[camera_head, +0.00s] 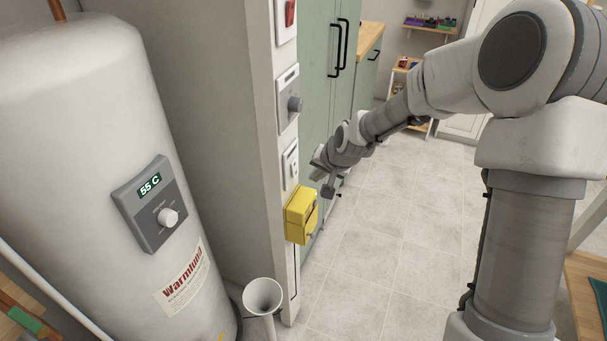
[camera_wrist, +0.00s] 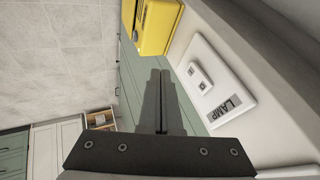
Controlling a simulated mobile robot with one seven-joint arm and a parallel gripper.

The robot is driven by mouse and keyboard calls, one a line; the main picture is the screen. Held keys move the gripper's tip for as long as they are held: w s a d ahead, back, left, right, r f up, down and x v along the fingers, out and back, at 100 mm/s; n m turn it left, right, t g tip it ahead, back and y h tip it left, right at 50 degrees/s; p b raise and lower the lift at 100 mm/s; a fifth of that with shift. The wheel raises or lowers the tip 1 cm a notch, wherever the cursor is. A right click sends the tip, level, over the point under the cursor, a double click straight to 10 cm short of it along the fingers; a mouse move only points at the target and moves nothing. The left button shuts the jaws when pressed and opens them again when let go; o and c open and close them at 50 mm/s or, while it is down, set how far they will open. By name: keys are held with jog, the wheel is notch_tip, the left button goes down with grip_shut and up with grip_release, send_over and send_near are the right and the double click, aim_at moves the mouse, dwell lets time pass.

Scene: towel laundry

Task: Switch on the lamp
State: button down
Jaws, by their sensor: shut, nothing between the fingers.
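In the head view the likely same white plate (camera_head: 291,163) is on the narrow wall end, just above a yellow box. My gripper (camera_head: 318,172) is just right of that plate there. I see a gap between the fingertips and the plate in the wrist view, but cannot judge its depth.
The yellow box (camera_head: 301,215) juts from the wall below the plate. A grey knob panel (camera_head: 289,100) and a red switch (camera_head: 290,12) are above. Green cabinets (camera_head: 318,75) stand behind. A white water heater (camera_head: 80,150) is at left. The tiled floor (camera_head: 385,215) is mostly clear.

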aim_at(295, 168)
jog(key=shift+w+a, duration=0.3)
jog(key=shift+a, duration=0.55)
jog(key=shift+w+a, duration=0.25)
jog(key=shift+a, duration=0.55)
jog(key=shift+w+a+f+b, duration=0.1)
jog(key=shift+a+b, duration=0.15)
jog(key=shift+b, duration=0.1)
